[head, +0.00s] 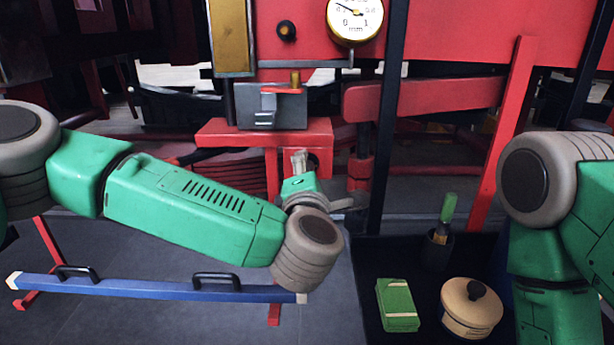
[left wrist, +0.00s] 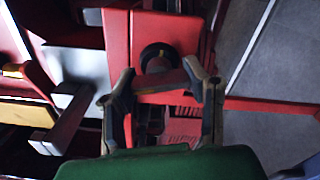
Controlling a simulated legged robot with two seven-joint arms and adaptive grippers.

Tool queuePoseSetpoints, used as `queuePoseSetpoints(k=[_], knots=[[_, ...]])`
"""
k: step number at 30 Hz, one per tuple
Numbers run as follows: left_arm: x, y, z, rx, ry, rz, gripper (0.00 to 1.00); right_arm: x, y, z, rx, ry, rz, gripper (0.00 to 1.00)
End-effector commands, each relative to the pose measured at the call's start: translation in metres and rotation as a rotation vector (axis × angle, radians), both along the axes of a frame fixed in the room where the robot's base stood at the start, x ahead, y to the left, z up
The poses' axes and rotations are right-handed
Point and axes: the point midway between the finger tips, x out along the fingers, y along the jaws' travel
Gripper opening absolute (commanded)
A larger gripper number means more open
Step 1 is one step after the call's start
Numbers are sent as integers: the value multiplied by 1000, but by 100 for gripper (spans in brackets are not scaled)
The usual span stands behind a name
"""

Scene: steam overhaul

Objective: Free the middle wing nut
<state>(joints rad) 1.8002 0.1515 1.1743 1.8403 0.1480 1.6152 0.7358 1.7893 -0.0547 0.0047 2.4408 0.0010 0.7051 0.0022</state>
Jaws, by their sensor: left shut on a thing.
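In the left wrist view, the two fingers of my left gripper (left wrist: 165,88) press on the ends of a red cross-piece (left wrist: 163,82), which looks like a wing nut. A dark round collar (left wrist: 158,57) shows just beyond it. I cannot tell from the picture whether this is the middle one. In the head view, my left gripper (head: 299,162) points away from me, in front of the red bracket (head: 225,131); its grip is too small to make out. My right arm comes in at the right edge; its gripper is out of view.
A grey block (head: 258,108) with a red lever sits on the bracket. A dial gauge (head: 355,16) hangs above right. A blue bar with handles (head: 150,289) lies low at left. A black tray (head: 372,262) holds a green pack (head: 397,305), round tin (head: 472,310) and brush (head: 447,209).

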Motion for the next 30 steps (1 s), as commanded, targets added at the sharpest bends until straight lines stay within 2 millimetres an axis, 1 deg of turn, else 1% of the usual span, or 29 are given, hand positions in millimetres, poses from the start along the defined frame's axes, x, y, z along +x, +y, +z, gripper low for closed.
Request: queuePoseSetpoints(k=[1, 15, 16, 17, 18, 26, 30], knots=[[-3, -2, -11, 1, 20, -8, 11, 0, 0, -2, 0, 0, 0, 71], [-3, -2, -10, -9, 20, -8, 11, 0, 0, -2, 0, 0, 0, 71], [-3, -2, -10, -9, 20, -8, 47, 0, 0, -2, 0, 0, 0, 71], [-3, -2, -10, -9, 19, -9, 58, 0, 0, -2, 0, 0, 0, 71], [-3, -2, -10, -10, 18, -8, 65, 0, 0, -2, 0, 0, 0, 71], [-2, -1, -5, -14, 9, -3, 65, 0, 0, -2, 0, 0, 0, 71], [-9, -1, -4, -14, 8, -5, 65, -2, 0, -1, 0, -2, 0, 71]])
